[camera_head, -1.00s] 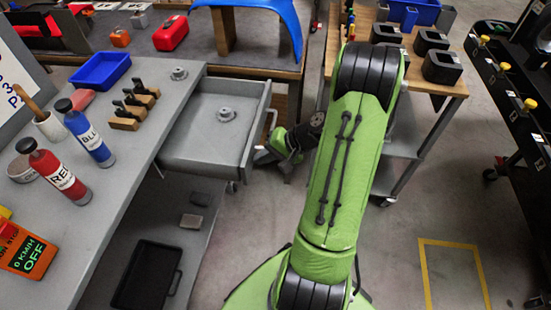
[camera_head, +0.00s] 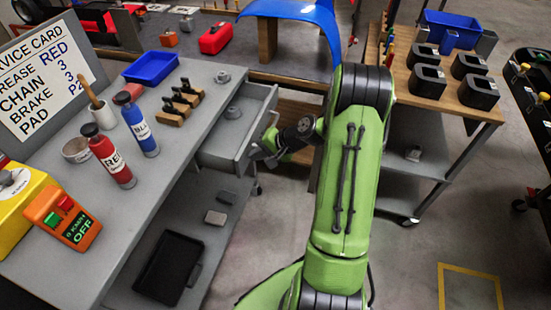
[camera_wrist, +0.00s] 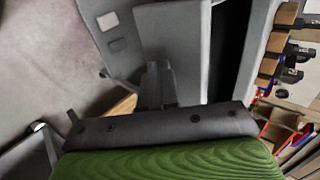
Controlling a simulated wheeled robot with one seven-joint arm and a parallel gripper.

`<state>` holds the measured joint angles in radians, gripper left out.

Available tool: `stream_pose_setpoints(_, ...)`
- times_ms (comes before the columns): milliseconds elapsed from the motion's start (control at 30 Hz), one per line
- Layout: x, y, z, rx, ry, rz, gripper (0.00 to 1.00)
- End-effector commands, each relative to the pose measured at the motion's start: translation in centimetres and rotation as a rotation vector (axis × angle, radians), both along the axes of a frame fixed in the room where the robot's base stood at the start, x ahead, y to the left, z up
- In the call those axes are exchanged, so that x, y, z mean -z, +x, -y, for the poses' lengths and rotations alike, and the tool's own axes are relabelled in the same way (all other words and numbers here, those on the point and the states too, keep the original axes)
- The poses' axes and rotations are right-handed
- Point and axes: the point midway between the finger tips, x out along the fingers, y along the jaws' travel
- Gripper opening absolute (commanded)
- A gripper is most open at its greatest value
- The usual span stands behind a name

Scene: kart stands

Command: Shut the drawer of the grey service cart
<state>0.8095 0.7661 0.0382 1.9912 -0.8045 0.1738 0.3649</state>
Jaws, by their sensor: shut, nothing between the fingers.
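The grey service cart (camera_head: 185,128) stands at the left in the head view. Its drawer (camera_head: 217,158) is partly open and sticks out from the right side of the cart, with a round grey part inside. My gripper (camera_head: 259,156) is at the drawer's front panel, low beside its handle. In the wrist view the shut fingers (camera_wrist: 157,78) lie at the grey drawer front (camera_wrist: 178,45), and a dark gap shows between that front and the cart top. The fingers seem to touch the panel, but I cannot be sure.
On the cart top are a blue tray (camera_head: 150,68), a red bottle (camera_head: 110,158), a blue bottle (camera_head: 138,125) and wooden-based blocks (camera_head: 180,104). A wooden-topped cart (camera_head: 440,108) stands to the right. A workbench (camera_head: 290,75) is behind. Floor is free at lower right.

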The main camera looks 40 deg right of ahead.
Motion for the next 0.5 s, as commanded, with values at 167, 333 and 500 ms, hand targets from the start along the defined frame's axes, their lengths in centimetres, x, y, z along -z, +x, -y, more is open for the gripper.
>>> stream_pose_setpoints(167,-0.1,3.3,-2.6,-0.005,-0.001,0.001,0.0)
stream_pose_setpoints(333,-0.1,6.3,-4.9,-0.004,-0.001,0.002,0.0)
stream_pose_setpoints(500,-0.1,8.5,-6.6,-0.002,-0.002,0.001,0.0)
